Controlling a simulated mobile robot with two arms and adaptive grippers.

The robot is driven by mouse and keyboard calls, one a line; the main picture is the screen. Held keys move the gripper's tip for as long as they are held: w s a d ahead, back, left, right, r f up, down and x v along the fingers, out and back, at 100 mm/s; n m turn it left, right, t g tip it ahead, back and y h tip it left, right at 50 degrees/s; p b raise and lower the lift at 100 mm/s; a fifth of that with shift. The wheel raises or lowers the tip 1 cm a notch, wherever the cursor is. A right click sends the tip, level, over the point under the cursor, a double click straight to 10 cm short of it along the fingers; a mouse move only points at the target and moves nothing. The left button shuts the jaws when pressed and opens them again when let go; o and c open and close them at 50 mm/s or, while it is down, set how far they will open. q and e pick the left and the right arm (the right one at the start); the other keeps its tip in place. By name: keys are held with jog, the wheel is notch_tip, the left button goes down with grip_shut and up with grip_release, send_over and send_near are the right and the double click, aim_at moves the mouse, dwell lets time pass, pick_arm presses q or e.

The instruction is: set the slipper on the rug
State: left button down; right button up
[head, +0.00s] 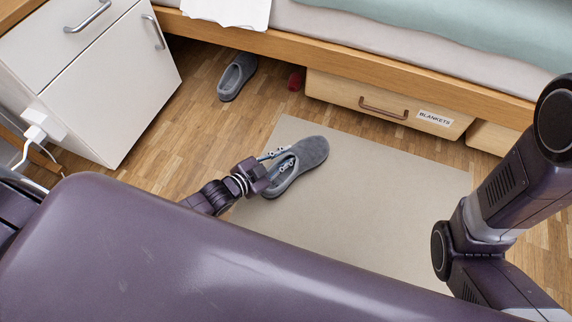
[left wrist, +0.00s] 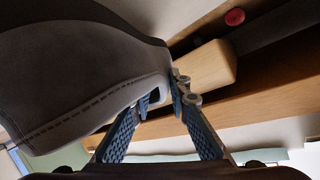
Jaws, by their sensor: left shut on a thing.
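A grey slipper (head: 308,157) is at the far left part of the beige rug (head: 400,200) in the head view. A second grey slipper (head: 237,76) lies on the wood floor by the bed. My right gripper is not in view.
A bed with a wooden frame (head: 400,70) runs along the back. A drawer labelled BLANKETS (head: 345,92) is under it. A small red thing (head: 295,80) lies beside that drawer. A white cabinet (head: 110,90) stands at the left. The rug's middle is clear.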

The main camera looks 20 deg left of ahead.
pick_arm(q)
jog(key=shift+f, duration=0.3)
notch_tip(320, 180, down, 3)
jog(key=b, duration=0.2)
jog(key=shift+b, duration=0.35)
jog(key=shift+r, duration=0.1)
jog(key=c, duration=1.8)
grip_release()
